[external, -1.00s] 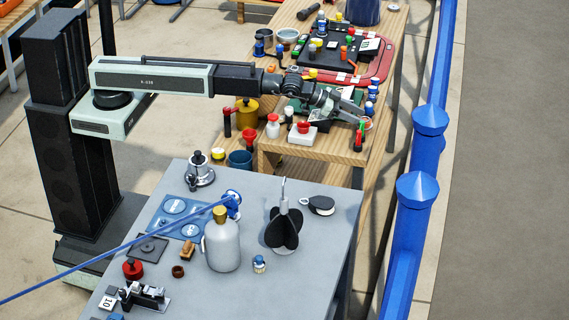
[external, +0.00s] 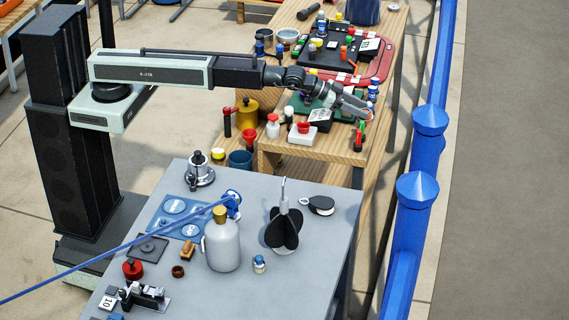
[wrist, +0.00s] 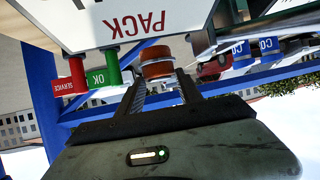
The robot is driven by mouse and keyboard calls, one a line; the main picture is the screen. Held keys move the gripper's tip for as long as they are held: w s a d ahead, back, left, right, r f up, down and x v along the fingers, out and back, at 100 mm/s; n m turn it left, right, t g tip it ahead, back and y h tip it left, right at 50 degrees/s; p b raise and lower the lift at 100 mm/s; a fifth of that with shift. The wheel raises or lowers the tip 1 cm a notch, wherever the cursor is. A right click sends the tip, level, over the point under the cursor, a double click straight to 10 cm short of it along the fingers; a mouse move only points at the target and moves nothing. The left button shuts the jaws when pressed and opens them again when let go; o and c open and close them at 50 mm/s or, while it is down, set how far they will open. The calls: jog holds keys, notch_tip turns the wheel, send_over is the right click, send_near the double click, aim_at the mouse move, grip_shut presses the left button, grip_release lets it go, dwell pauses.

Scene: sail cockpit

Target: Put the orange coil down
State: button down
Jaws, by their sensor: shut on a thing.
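The orange coil (wrist: 156,60) is a short orange-brown cylinder with a pale band, held between the fingertips in the wrist view. My gripper (wrist: 160,78) is shut on it. In the external view my gripper (external: 364,112) is over the right side of the wooden table, with a small orange spot at its tip. I cannot tell how high the coil is above the table.
In the wrist view a white PACK board (wrist: 130,22) stands close, with green OK (wrist: 103,77) and red SERVICE (wrist: 70,85) labels. The wooden table (external: 335,153) is crowded; a red-rimmed tray (external: 383,65) lies behind. A blue railing (external: 425,150) runs at right.

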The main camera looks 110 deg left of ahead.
notch_tip(320, 180, up, 7)
jog(key=p, duration=0.5)
jog(key=shift+f, duration=0.2)
